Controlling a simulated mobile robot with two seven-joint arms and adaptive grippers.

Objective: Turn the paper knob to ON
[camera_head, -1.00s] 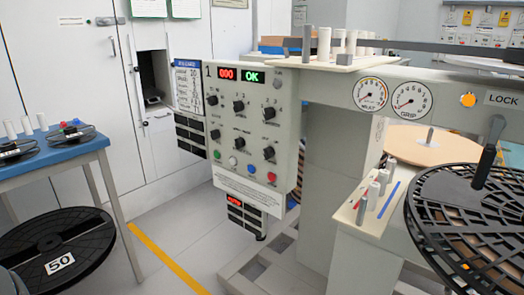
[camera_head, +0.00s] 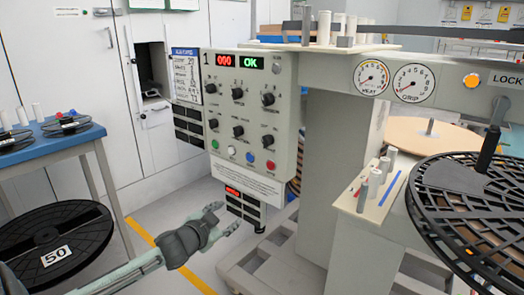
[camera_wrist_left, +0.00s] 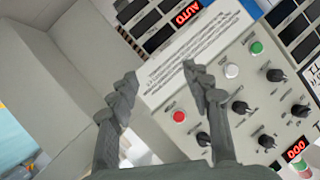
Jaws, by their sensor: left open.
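The grey control panel (camera_head: 253,112) hangs on the machine, with two rows of black knobs, such as the upper-row knob (camera_head: 237,94) and the lower-row knob (camera_head: 238,131). The labels are too small to tell which is the paper knob. My left gripper (camera_head: 227,218) is open and empty, below and in front of the panel, apart from it. In the left wrist view the open fingers (camera_wrist_left: 160,74) point toward the instruction sheet (camera_wrist_left: 192,45). Black knobs (camera_wrist_left: 242,108) stand to their right. My right gripper is not in view.
Coloured buttons, including a red one (camera_head: 271,166), line the panel below the knobs. A blue table (camera_head: 60,145) stands left, with a black reel (camera_head: 58,245) below it. A large black reel (camera_head: 470,205) is at right. The floor before the panel is open.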

